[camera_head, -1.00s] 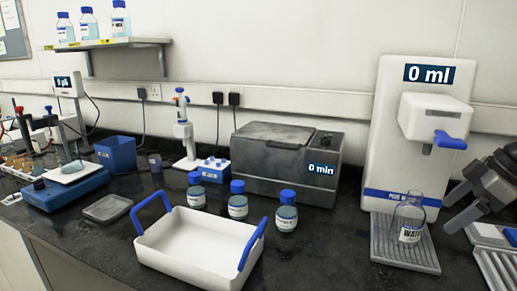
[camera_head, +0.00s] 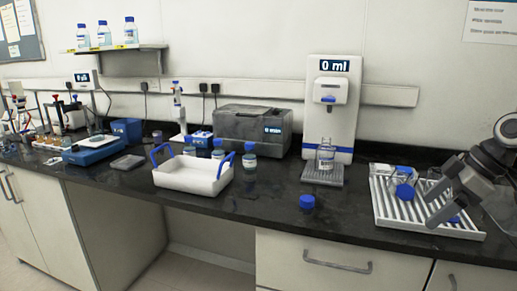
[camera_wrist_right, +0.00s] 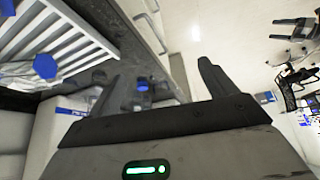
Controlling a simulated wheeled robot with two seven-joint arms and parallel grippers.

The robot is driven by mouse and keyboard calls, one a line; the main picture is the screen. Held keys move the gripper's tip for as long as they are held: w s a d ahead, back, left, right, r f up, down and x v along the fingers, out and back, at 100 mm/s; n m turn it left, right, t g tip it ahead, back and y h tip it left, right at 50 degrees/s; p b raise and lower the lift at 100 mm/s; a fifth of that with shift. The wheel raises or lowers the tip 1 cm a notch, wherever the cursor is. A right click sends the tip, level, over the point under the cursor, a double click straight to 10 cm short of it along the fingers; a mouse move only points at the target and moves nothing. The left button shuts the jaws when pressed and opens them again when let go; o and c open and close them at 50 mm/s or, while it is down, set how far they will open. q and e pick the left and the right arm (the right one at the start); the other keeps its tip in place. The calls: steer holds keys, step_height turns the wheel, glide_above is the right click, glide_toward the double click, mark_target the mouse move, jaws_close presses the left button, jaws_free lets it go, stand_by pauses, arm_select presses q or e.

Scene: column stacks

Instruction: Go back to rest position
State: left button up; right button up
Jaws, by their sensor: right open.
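My right gripper (camera_head: 430,206) reaches in from the right edge in the head view. Its two dark fingers are spread and empty, in front of the white slatted rack (camera_head: 380,205) at the counter's right end. In the right wrist view the fingers (camera_wrist_right: 155,85) also stand apart with nothing held between them. The rack (camera_wrist_right: 85,25) shows at the top left there. My left gripper is in neither view.
The dark counter (camera_head: 265,205) holds a white tray with blue handles (camera_head: 190,178), a grey box (camera_head: 240,125), a dispenser (camera_head: 343,115) with a glass bottle (camera_head: 325,158), and a loose blue cap (camera_head: 307,202). Free floor (camera_head: 185,265) lies in front.

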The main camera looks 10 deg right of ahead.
steer(key=s+a+f+m+t, duration=0.1)
steer(key=a+f, duration=0.8)
steer(key=f, duration=0.4)
steer(key=a+f, duration=0.8)
steer(key=f, duration=0.6)
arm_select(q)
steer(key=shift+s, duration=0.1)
arm_select(e)
steer(key=s+a+f+m+t, duration=0.2)
steer(key=s+a+m, duration=0.1)
steer(key=s+a, duration=0.3)
steer(key=s+a+f+m+t+h, duration=0.1)
steer(key=s+a+f+m+t, duration=0.1)
steer(key=s+a, duration=0.5)
steer(key=s+m+t, duration=0.1)
steer(key=s, duration=0.2)
steer(key=shift+s+f+t+h, duration=0.2)
steer(key=shift+f+t+h, duration=0.1)
steer(key=shift+f, duration=0.05)
